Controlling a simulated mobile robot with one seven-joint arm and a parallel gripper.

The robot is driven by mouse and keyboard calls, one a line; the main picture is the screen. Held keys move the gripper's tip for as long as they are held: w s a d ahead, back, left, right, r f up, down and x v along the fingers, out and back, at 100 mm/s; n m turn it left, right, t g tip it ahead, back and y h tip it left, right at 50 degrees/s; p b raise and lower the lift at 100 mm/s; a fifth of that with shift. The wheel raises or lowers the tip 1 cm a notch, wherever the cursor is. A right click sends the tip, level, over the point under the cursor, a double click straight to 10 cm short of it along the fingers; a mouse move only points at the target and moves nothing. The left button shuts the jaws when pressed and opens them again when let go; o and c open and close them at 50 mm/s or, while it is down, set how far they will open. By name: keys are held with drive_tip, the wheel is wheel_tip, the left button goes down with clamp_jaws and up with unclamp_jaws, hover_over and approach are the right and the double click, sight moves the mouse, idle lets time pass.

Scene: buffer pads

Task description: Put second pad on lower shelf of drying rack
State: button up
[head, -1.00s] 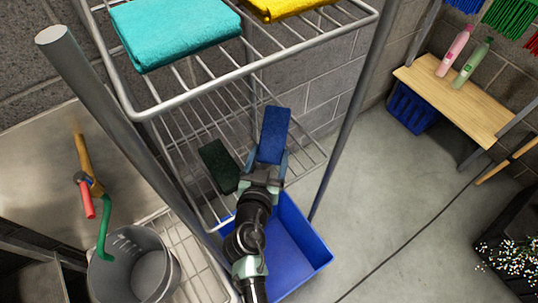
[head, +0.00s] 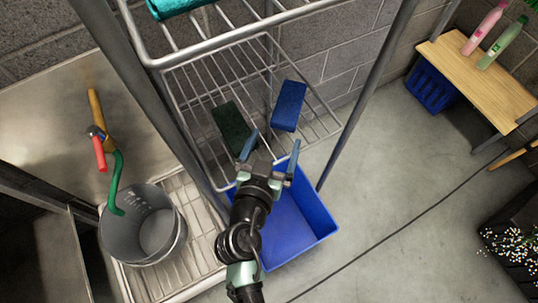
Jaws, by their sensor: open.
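The drying rack (head: 182,62) is a wire frame with an upper and a lower shelf (head: 316,124). A blue pad (head: 289,106) lies on the lower shelf, toward the right. A dark green pad (head: 231,128) lies on the same shelf to its left, with a gap between them. My gripper (head: 271,143) is open and empty in front of the shelf. Its fingers are spread, one near the lower end of the dark green pad and one below the blue pad, apart from the blue pad.
A blue bin (head: 306,217) stands on the floor under the rack. A grey bucket (head: 143,225) stands at the left on a slatted surface. Thick rack posts rise at both sides.

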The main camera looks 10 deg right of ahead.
drive_tip(key=shift+v, duration=2.35)
drive_tip(key=shift+w, duration=0.1)
